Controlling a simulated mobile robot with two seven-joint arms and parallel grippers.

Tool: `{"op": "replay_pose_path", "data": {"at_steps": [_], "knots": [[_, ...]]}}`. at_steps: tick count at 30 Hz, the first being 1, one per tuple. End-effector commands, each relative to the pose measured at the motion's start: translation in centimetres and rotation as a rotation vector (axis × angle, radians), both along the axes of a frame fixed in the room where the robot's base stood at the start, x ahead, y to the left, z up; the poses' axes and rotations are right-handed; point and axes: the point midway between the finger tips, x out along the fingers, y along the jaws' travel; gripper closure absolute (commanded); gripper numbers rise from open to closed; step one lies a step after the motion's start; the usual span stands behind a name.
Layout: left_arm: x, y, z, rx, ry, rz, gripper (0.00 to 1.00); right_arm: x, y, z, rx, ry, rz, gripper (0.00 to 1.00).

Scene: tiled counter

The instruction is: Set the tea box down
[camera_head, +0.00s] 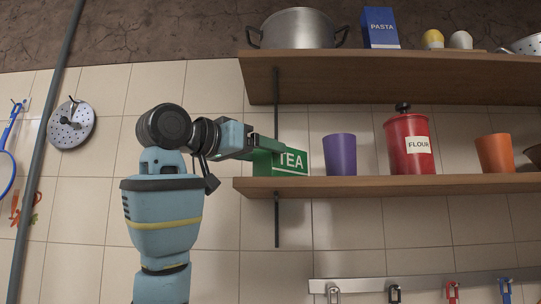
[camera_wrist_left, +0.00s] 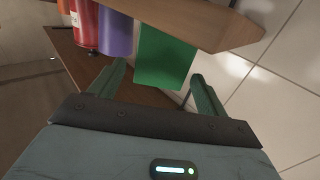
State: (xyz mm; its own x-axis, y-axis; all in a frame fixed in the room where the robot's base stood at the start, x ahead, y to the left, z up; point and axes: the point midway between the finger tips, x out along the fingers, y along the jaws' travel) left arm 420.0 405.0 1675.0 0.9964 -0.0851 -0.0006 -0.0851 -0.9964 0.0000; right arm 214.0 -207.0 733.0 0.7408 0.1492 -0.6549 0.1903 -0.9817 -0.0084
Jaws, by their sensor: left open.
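The green tea box (camera_head: 291,161) stands at the left end of the lower shelf (camera_head: 390,186) in the head view, its white TEA lettering facing out. My left gripper (camera_head: 268,148) is at the box's left side there, partly overlapping it. In the left wrist view, the green box (camera_wrist_left: 166,56) lies ahead, between the lines of the fingers. My left gripper (camera_wrist_left: 160,82) is open, with a finger on each side and no box visibly clamped. Whether a finger touches the box I cannot tell. My right gripper is not in view.
A purple cup (camera_head: 340,154), a red flour canister (camera_head: 408,145) and an orange cup (camera_head: 494,153) stand right of the box. The upper shelf (camera_head: 400,84) runs above, holding a pot (camera_head: 298,29) and a pasta box (camera_head: 380,27). A hook rail (camera_head: 420,283) is below.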

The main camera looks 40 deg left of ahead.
Motion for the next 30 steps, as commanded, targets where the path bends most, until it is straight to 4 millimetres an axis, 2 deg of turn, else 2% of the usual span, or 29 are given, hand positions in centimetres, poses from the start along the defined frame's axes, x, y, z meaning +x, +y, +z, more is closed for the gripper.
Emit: {"op": "replay_pose_path", "data": {"at_steps": [1, 6, 12, 18, 30], "knots": [[-1.3, 0.1, 0.1, 0.001, -0.005, 0.001, 0.24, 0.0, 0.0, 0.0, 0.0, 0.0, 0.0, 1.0], [-4.5, 0.4, 0.1, 0.0, -0.003, 0.0, 0.24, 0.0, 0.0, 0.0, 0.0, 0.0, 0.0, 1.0], [-7.0, 0.6, 0.0, 0.0, -0.001, 0.0, 0.24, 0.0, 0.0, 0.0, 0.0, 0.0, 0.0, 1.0], [-7.8, 0.7, 0.0, 0.0, 0.0, 0.0, 0.24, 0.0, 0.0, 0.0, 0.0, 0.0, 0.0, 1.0], [-7.7, 0.7, 0.0, 0.0, 0.0, 0.0, 0.24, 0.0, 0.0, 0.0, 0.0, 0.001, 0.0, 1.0]]}}
